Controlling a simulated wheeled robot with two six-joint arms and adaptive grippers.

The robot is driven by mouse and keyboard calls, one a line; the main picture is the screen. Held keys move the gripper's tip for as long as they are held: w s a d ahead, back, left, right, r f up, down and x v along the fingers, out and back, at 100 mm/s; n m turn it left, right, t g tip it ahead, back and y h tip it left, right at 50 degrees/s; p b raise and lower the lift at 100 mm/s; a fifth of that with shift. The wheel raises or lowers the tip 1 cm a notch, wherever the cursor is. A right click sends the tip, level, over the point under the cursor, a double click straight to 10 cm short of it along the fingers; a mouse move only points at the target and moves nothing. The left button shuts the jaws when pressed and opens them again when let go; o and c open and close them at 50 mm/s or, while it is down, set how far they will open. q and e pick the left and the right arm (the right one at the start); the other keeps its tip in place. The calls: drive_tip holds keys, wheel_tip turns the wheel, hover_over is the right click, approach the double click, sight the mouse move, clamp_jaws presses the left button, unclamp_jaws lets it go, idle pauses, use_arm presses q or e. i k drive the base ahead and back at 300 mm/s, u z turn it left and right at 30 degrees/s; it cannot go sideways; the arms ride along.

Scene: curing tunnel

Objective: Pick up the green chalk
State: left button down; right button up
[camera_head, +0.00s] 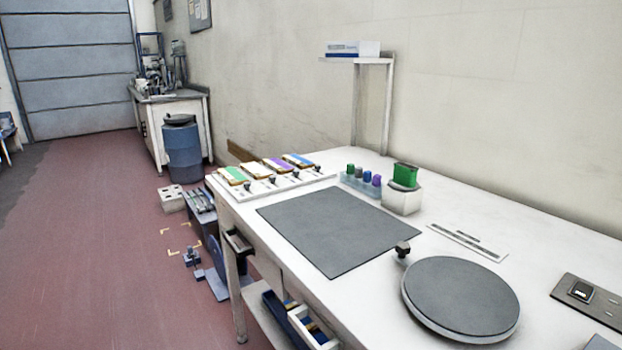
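A small green piece (350,168), which looks like the green chalk, stands upright at the left end of a translucent light-blue rack (361,190) on the white worktable. Beside it in the rack stand a grey piece (359,172), a blue piece (367,177) and a purple piece (377,182). Their lower parts are partly hidden by the rack. A larger green block (405,175) sits in a white holder (402,202) just right of the rack. Neither of my grippers is in view.
A dark grey mat (340,230) lies bare in front of the rack. A round grey turntable (462,295) with a black knob (402,249) is nearer. Colored blocks (281,165) lie on a white board behind left. A white shelf (357,60) stands at the wall.

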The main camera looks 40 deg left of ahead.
sight(350, 167)
drive_tip(key=u, duration=0.95)
drive_tip(key=k, duration=0.5)
drive_tip(key=u, duration=1.45)
drive_tip(key=i, duration=2.35)
drive_tip(key=z, duration=2.15)
